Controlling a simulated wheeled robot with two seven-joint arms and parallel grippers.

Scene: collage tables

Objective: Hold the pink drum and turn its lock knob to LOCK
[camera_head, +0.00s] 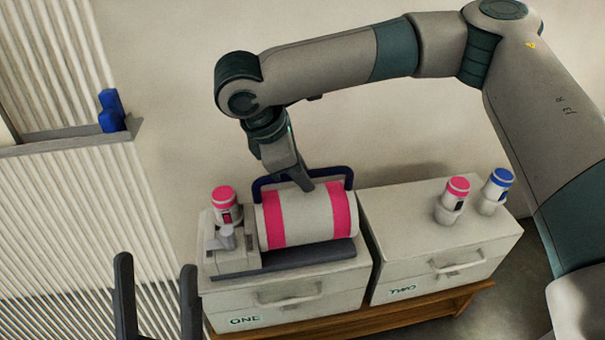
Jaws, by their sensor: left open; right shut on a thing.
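The pink drum (296,221), white with two pink bands, lies on its side in a dark cradle (310,254) on the left box. A dark blue handle (272,181) arches over it. My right gripper (304,184) reaches down from above and is shut on the handle at its middle; the exact contact is partly hidden. A small grey knob (224,238) sits at the drum's left end on a grey block; its markings cannot be read. My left gripper (157,275) is open and empty at the lower left, apart from the drum and knob.
A pink-capped canister (224,199) stands behind the knob. The box labelled TWO (435,262) holds a pink-capped canister (453,200) and a blue-capped one (495,192). Blue items (111,112) sit on a wall shelf at left. My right arm spans the top.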

